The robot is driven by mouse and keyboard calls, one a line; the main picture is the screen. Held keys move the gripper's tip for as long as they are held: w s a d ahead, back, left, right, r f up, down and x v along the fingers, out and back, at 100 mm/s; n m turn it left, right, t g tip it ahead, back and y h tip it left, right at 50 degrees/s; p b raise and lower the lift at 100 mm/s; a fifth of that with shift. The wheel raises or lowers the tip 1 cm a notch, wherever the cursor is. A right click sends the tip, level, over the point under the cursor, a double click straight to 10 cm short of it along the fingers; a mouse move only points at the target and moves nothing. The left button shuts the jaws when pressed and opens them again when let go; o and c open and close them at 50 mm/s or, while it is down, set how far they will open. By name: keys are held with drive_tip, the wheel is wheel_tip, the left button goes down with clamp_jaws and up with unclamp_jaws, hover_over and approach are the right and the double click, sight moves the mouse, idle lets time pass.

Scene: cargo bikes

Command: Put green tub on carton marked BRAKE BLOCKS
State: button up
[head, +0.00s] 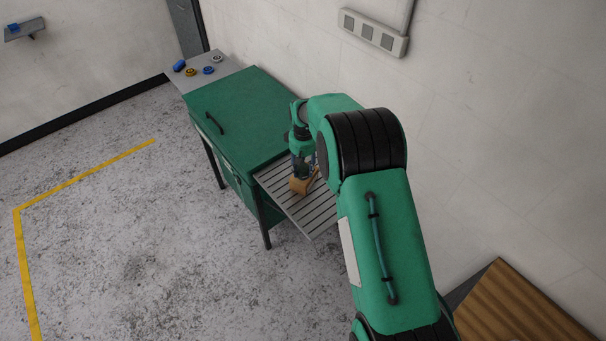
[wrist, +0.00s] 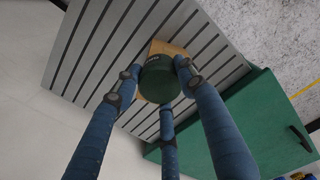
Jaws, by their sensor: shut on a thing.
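A dark green tub (wrist: 163,84) is between the blue fingers of my gripper (wrist: 158,86) in the wrist view, and the gripper is shut on it. The tan carton (wrist: 172,48) shows behind the tub, on the grey slatted shelf; the tub hides much of it. In the head view my gripper (head: 303,167) points down over the carton (head: 298,187). I cannot tell if the tub touches the carton. No marking on the carton is readable.
The slatted shelf (head: 318,217) is mostly bare around the carton. It adjoins a green cabinet (head: 235,110). Blue, orange and white small items lie on a grey surface (head: 213,80) beyond it. A wall stands close on the right; a wooden top (head: 520,310) is at lower right.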

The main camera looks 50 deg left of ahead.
sight(303, 173)
drive_tip(key=shift+f+p, duration=0.45)
drive_tip(key=shift+f, duration=1.25)
drive_tip(key=shift+f, duration=0.2)
drive_tip(key=o, duration=1.2)
drive_tip(key=shift+r, duration=0.2)
drive_tip(key=shift+r+b, duration=1.1)
drive_tip(key=shift+r, duration=4.9)
